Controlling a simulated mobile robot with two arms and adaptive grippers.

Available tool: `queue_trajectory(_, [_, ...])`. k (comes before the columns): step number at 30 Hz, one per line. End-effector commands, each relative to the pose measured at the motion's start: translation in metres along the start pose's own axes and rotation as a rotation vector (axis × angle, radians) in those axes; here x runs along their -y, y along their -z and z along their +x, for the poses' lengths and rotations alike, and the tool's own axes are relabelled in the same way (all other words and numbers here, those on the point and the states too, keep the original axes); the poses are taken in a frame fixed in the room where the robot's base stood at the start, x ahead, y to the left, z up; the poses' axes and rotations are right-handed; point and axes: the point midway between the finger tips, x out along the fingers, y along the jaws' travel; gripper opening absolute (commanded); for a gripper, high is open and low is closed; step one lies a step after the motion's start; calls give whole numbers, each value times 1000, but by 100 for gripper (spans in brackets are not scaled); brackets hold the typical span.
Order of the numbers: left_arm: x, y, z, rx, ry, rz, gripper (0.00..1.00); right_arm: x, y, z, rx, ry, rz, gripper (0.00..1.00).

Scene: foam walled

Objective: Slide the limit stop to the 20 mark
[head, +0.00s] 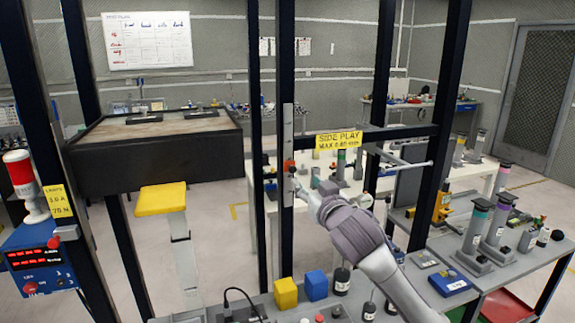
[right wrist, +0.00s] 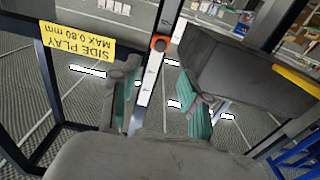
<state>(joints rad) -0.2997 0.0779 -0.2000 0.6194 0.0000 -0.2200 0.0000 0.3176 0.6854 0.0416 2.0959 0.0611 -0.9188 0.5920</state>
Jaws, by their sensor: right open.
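The limit stop (head: 289,166) is a small orange-red piece on a pale vertical scale strip (head: 288,120) fixed to a dark post. In the right wrist view the stop (right wrist: 160,43) shows as an orange knob in a dark mount, near the strip's top in that picture. My right gripper (head: 297,184) is at the strip, just below the stop. In the right wrist view its teal-padded fingers (right wrist: 162,105) are apart, one on each side of the strip (right wrist: 148,87), with the stop beyond the tips. The scale's numbers are too small to read. My left gripper is out of view.
A yellow "SIDE PLAY" sign (head: 339,140) hangs on the crossbar right of the strip. A large dark block (head: 150,165) and a yellow pad (head: 161,199) stand left. Dark frame posts surround the strip. A cluttered bench with a yellow cube (head: 286,293) and blue cube (head: 316,285) is in front.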

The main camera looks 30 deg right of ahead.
Motion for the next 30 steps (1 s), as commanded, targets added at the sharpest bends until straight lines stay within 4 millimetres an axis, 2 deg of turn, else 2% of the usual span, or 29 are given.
queue_trajectory(3, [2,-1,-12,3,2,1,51,0,4,27,3,-1,3,46])
queue_trajectory(9, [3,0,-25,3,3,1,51,0,4,67,1,-1,3,46])
queue_trajectory(15, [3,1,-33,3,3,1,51,0,2,96,2,-1,1,46])
queue_trajectory(21, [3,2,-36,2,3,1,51,0,0,108,2,0,0,46])
queue_trajectory(30, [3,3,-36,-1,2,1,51,0,-1,110,1,0,0,46])
